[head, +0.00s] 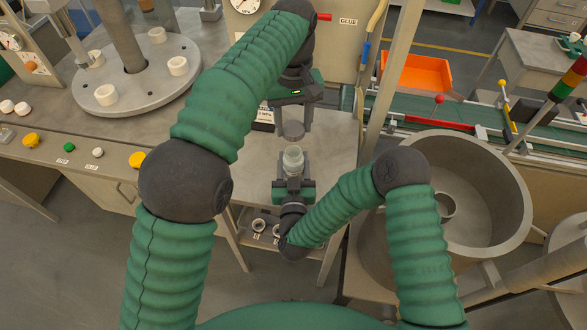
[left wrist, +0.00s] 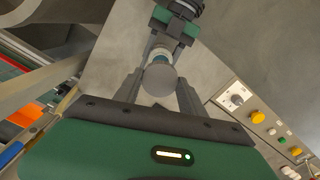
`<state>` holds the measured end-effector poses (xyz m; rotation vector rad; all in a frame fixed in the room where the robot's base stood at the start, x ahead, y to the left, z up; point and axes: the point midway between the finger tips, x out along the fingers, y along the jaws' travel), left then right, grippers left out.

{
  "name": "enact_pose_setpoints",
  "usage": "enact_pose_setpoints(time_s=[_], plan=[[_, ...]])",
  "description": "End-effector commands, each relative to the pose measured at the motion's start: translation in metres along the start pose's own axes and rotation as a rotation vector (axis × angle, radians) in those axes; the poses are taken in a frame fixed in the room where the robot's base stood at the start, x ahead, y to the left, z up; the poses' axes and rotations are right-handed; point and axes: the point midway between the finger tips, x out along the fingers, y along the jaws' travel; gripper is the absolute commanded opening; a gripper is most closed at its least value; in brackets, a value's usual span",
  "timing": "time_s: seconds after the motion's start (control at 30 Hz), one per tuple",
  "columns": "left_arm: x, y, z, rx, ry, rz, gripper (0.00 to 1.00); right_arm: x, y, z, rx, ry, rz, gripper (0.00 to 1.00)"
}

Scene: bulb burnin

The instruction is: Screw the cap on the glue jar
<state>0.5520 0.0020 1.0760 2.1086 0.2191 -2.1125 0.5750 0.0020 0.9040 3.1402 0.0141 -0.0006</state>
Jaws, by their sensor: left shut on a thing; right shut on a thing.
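The glue jar (head: 292,158) is a small pale, clear-looking container standing roughly upright in my right gripper (head: 293,180), which is shut on it from the near side. The cap (head: 293,131) is a grey disc held by my left gripper (head: 292,119), which is shut on it. In the head view the cap is just beyond and above the jar's mouth, with a visible gap between them. In the left wrist view the cap (left wrist: 160,79) sits between the left fingers, partly covering the jar (left wrist: 161,55) behind it; my right gripper (left wrist: 176,14) shows at the top.
A grey bench top (head: 335,150) lies beneath both grippers. A large round metal bowl (head: 500,190) stands at the right. A turntable with white cups (head: 140,85) is at the left. An orange bin (head: 415,72) and a conveyor (head: 465,110) lie behind, right.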

Motion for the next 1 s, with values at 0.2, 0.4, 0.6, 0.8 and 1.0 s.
enact_pose_setpoints(time_s=[0.2, 0.4, 0.6, 0.8, 1.0], plan=[[0.001, 0.0, 0.0, 0.0, -0.001, 0.0, 0.1, 0.0, 0.001, 0.001, -0.001, -0.001, 0.001, 0.0], [0.028, -0.001, 0.002, 0.0, -0.002, 0.0, 0.1, 0.0, 0.001, 0.001, -0.001, -0.001, 0.001, 0.0], [0.049, -0.001, 0.003, 0.0, 0.0, 0.001, 0.1, 0.0, 0.0, 0.001, -0.001, -0.001, 0.001, 0.0], [0.049, -0.001, 0.003, 0.0, 0.0, 0.002, 0.1, 0.0, 0.0, 0.001, -0.001, -0.002, 0.0, 0.0], [0.048, -0.001, 0.003, 0.0, 0.0, 0.002, 0.1, 0.0, 0.0, 0.001, -0.001, -0.002, 0.0, 0.0]])
